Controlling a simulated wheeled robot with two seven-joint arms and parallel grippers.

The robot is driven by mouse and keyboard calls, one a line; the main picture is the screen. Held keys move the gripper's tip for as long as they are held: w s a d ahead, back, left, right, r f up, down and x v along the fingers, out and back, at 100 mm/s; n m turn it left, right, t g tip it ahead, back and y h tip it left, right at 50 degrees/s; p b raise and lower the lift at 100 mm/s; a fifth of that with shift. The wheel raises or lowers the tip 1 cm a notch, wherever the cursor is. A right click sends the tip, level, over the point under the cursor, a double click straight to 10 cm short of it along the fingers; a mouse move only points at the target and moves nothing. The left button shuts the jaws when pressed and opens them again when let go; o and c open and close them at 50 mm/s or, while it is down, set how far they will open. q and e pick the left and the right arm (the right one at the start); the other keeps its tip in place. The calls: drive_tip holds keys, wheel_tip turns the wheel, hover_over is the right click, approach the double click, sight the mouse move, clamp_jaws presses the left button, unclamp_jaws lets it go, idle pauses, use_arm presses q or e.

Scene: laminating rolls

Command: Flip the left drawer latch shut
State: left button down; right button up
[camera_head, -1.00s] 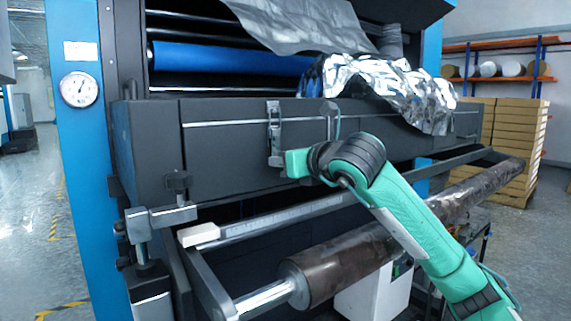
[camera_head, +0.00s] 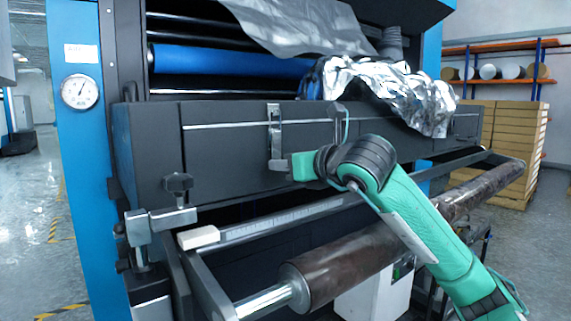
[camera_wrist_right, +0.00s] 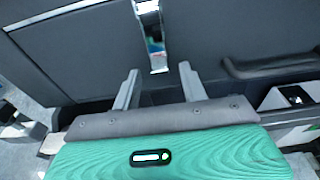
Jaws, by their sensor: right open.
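The left drawer latch (camera_head: 274,132) is a slim metal clasp, upright on the front of the dark grey drawer (camera_head: 225,150). My right gripper (camera_head: 280,165) is at the latch's lower end, and its green body hides part of that area. In the right wrist view the latch (camera_wrist_right: 152,38) stands between and just beyond the open fingers (camera_wrist_right: 157,85), with nothing gripped. I cannot tell whether a finger touches it. My left gripper is out of view.
A rail and a brown roll (camera_head: 345,270) run below the drawer. A clamp with a knob (camera_head: 178,183) stands at the left corner.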

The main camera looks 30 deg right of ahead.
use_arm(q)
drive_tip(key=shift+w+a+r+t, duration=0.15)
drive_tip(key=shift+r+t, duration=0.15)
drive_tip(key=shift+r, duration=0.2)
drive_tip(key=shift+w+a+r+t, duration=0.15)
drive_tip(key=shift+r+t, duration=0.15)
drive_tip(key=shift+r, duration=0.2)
use_arm(e)
drive_tip(key=s+r, duration=0.2)
drive_tip(key=s, duration=1)
drive_tip(key=shift+d, duration=0.45)
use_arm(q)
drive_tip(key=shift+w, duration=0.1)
